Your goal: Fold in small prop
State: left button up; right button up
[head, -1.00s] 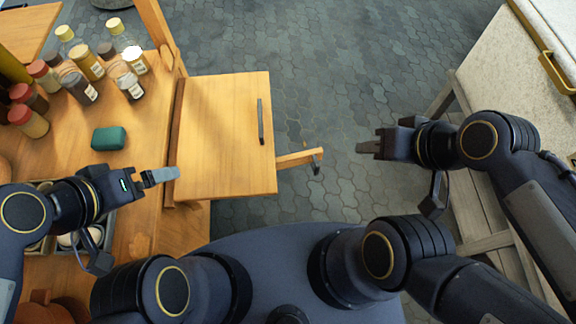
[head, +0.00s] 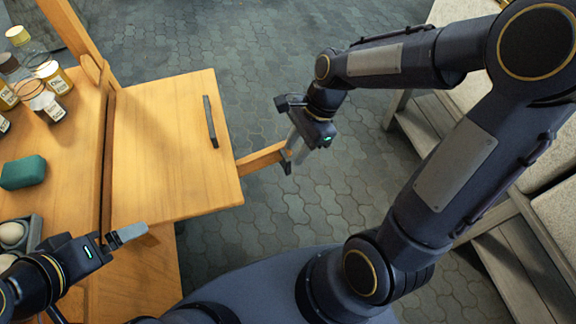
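The small prop (head: 262,158) is a wooden bar sticking out to the right from under the edge of a hinged wooden leaf (head: 165,160). A dark piece (head: 286,163) hangs at its outer end. My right gripper (head: 295,148) is at that outer end, its fingers overlapping it in the picture. I cannot tell whether the fingers are closed on it. The leaf lies flat and has a dark bar handle (head: 210,121) on top. My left gripper (head: 130,234) is over the counter by the leaf's near left corner, holding nothing visible; its finger gap cannot be made out.
On the counter left of the leaf are several jars (head: 45,105), a green block (head: 23,172) and a tray of eggs (head: 35,229). A wooden post (head: 70,30) stands behind. A pale bench (head: 545,215) is at the right. Paved floor (head: 270,70) is open beyond the leaf.

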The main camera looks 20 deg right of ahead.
aim_at(288, 164)
jog(key=b+x, duration=0.1)
jog(key=x, duration=0.5)
grip_shut()
